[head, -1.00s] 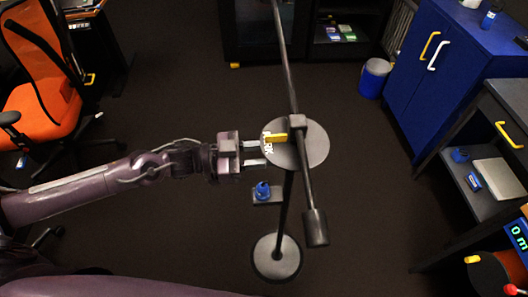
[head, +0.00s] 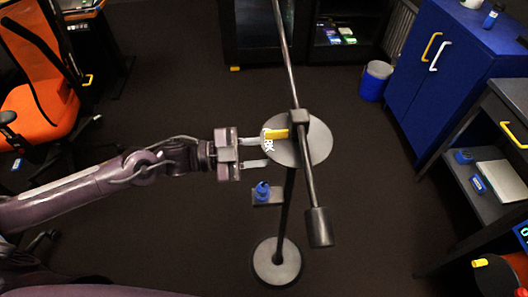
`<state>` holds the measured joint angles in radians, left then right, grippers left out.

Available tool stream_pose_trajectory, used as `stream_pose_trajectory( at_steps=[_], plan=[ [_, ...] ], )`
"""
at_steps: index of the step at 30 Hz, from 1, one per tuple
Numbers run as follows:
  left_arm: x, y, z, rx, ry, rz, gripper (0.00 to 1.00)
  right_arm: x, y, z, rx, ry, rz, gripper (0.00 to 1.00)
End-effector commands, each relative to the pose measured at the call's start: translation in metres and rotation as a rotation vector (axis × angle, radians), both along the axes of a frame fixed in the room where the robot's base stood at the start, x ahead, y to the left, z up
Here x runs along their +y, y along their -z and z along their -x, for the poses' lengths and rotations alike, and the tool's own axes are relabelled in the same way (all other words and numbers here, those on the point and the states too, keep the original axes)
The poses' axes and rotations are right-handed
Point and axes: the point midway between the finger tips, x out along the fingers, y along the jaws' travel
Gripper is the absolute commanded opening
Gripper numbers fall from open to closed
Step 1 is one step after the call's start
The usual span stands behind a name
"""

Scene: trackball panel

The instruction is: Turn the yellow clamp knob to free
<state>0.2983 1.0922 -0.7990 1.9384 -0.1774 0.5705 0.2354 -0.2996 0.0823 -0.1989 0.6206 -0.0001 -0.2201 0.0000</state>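The yellow clamp knob (head: 276,134) is a small bar on the grey round disc (head: 318,146) at the top of a dark stand. It points left from the black clamp block (head: 299,117), with white lettering on the disc just below it. My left gripper (head: 260,152) comes in from the left with its two fingers apart and nothing between them. The upper finger's tip is close to the knob's left end; I cannot tell whether they touch. The lower fingertip is near the disc's left edge. My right gripper is not in view.
A long dark rod (head: 285,60) runs through the clamp block to a dark cylindrical weight (head: 319,227). A small shelf on the post holds a blue object (head: 262,190). The round base (head: 277,262) stands on open floor. Blue cabinet (head: 439,50) at right.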

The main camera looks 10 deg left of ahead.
Motion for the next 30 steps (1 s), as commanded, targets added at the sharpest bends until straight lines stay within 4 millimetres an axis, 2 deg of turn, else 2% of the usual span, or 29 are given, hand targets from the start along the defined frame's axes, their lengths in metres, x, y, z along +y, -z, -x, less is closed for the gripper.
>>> stream_pose_trajectory(
  at_steps=[16,17,21,30],
  plan=[
    [0.0001,0.0001,0.0001,-0.026,0.0,-0.01,0.07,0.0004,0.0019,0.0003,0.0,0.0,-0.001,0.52],
    [0.0001,0.0001,0.0001,-0.025,0.0,-0.01,0.34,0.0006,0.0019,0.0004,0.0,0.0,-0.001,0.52],
    [0.0002,0.0001,0.0001,-0.025,0.0,-0.01,0.52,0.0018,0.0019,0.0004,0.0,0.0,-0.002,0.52],
    [0.0001,-0.0001,-0.0001,-0.027,0.0,-0.009,0.52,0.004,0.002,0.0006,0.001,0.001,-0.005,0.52]
  ],
)
